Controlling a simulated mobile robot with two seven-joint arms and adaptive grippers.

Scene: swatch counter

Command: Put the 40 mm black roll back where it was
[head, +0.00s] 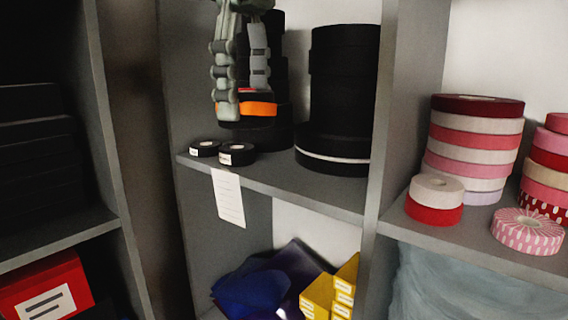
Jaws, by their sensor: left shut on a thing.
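My left gripper (243,98) reaches down from the top over the middle shelf, its fingers shut on a dark roll with an orange band (260,109). Black shows below the band, and a bit of red shows between the fingers. One finger is in front of the band; the other ends behind its upper edge. I cannot read a width on the roll. Two small black rolls with white labels, one on the left (204,148) and one on the right (237,154), lie at the shelf's front edge below the gripper. My right gripper is not in view.
A tall black roll stack (343,80) stands right of the gripper, on a wide black roll with a white line (333,157). More black rolls (279,125) stand behind the gripper. A paper tag (228,197) hangs from the shelf edge. Pink and red rolls (473,150) fill the right bay.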

